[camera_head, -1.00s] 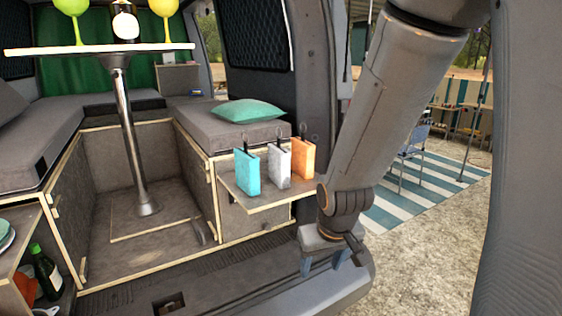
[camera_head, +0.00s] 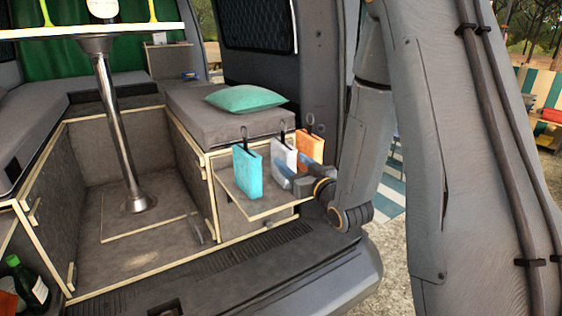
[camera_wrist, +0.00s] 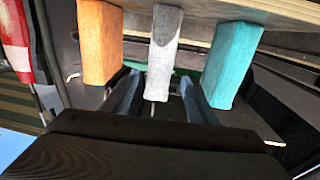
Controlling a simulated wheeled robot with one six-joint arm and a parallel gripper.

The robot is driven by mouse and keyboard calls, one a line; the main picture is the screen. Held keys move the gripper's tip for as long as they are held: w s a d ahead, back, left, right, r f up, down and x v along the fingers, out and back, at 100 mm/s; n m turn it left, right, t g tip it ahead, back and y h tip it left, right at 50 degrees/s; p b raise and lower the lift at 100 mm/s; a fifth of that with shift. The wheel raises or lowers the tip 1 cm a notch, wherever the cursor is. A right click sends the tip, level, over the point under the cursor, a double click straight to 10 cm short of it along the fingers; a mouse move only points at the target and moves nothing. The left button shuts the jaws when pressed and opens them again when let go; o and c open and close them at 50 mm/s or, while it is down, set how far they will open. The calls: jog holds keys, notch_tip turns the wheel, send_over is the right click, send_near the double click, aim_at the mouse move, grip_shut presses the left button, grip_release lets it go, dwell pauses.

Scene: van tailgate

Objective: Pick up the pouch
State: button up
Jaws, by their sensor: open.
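Three pouches with black loops stand upright in a row on a small wooden shelf (camera_head: 262,207): a teal pouch (camera_head: 247,173), a white-grey pouch (camera_head: 284,158) and an orange pouch (camera_head: 309,147). My gripper (camera_head: 289,181) is at the shelf's right side, its fingers by the white-grey pouch and hiding its lower part. In the wrist view the open fingers (camera_wrist: 160,98) point toward the white-grey pouch (camera_wrist: 162,62), which lies between their lines. The orange pouch (camera_wrist: 99,42) is left and the teal pouch (camera_wrist: 232,65) right there. I cannot tell whether the fingers touch anything.
The pouches stand close together, with narrow gaps beside my fingers. A grey bench with a green cushion (camera_head: 246,98) is behind the shelf. A table on a metal post (camera_head: 120,130) stands to the left. A green bottle (camera_head: 30,283) is at lower left.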

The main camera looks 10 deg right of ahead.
jog(key=p+x, duration=0.1)
jog(key=x, duration=0.1)
jog(key=p+x, duration=0.1)
jog(key=x, duration=0.3)
jog(key=shift+d+r+p, duration=0.15)
jog(key=shift+r+p, duration=0.15)
jog(key=shift+p, duration=0.1)
jog(key=shift+w+f, duration=0.1)
jog(key=shift+w, duration=0.45)
jog(key=c, duration=1.2)
